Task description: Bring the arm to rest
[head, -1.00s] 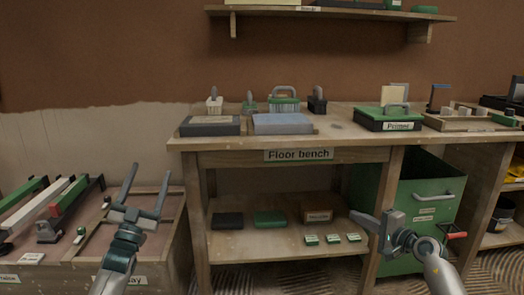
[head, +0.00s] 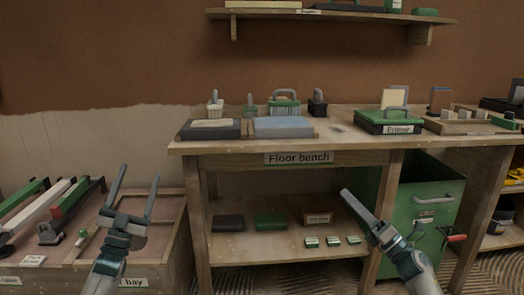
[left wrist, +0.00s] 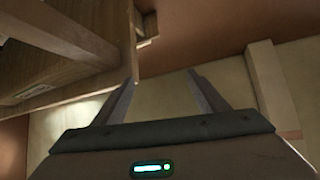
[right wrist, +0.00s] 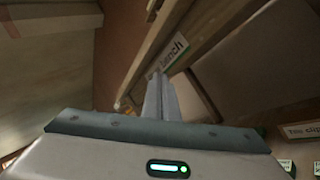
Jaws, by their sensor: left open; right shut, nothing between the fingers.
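My left gripper (head: 136,185) is open and empty in front of the wooden bay at the left, its two fingers apart and pointing up. It also shows open in the left wrist view (left wrist: 163,78), with nothing between its fingers. My right gripper (head: 345,193) is shut and empty in front of the lower shelf of the floor bench. In the right wrist view its fingers (right wrist: 158,78) are together, with the bench sign beyond them. The floor bench (head: 230,149) stands upright ahead of both grippers.
Tools, boxes and a primer tray (head: 388,127) sit on the bench top. The lower shelf (head: 240,250) holds dark, green and brown boxes. Long bars (head: 35,212) lie on the bay at left.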

